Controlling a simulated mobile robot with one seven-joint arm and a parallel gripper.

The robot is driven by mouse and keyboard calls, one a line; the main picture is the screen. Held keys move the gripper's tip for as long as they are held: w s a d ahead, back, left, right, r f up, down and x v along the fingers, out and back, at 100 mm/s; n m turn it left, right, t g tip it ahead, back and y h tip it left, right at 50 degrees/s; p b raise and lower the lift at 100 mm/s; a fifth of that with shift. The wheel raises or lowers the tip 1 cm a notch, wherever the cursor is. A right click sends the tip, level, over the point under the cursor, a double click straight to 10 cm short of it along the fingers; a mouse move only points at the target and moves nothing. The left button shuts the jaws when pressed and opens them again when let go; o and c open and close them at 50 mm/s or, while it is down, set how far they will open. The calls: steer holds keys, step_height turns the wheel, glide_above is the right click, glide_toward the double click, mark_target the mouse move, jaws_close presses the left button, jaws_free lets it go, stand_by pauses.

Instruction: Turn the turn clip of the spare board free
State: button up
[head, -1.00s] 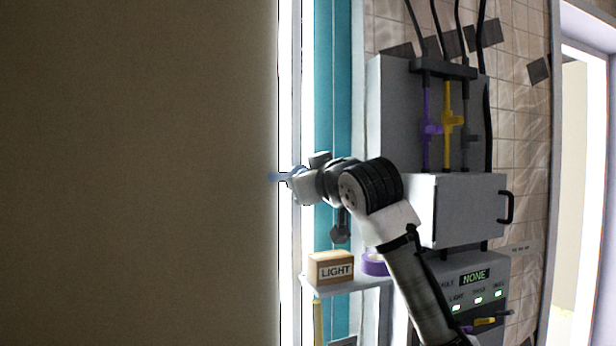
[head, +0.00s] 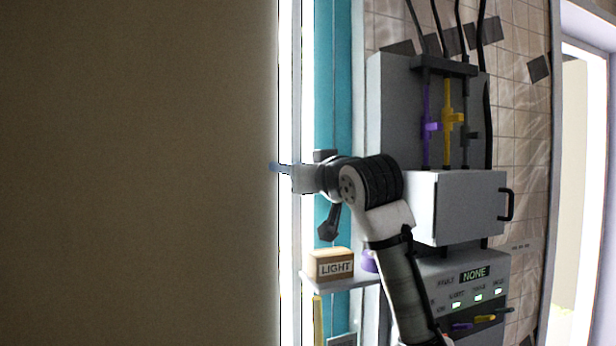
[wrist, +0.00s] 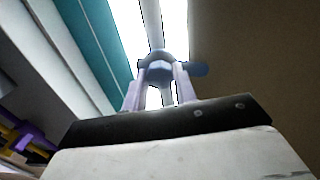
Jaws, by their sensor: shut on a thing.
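The blue turn clip (head: 280,168) sits at the right edge of a large brown panel (head: 140,170); I cannot tell for sure that this panel is the spare board. In the wrist view the clip (wrist: 157,68) shows a rounded hub, with an arm pointing right over the brown surface. My gripper (head: 292,175) reaches left to the clip. In the wrist view its two pale fingers (wrist: 160,84) stand on either side of the clip and are shut on it. The fingers hide part of the clip.
A shelf (head: 345,284) below my arm carries a box marked LIGHT (head: 331,265) and a purple roll (head: 369,262). A grey cabinet (head: 470,208) with purple, yellow and grey levers above it stands to the right. A control panel (head: 475,275) reading NONE is underneath.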

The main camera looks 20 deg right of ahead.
steer(key=shift+m+p, duration=0.45)
steer(key=shift+m, duration=10.05)
steer(key=o, duration=1)
steer(key=shift+c, duration=0.2)
steer(key=s+b, duration=0.7)
steer(key=s, duration=0.7)
steer(key=shift+d, duration=0.25)
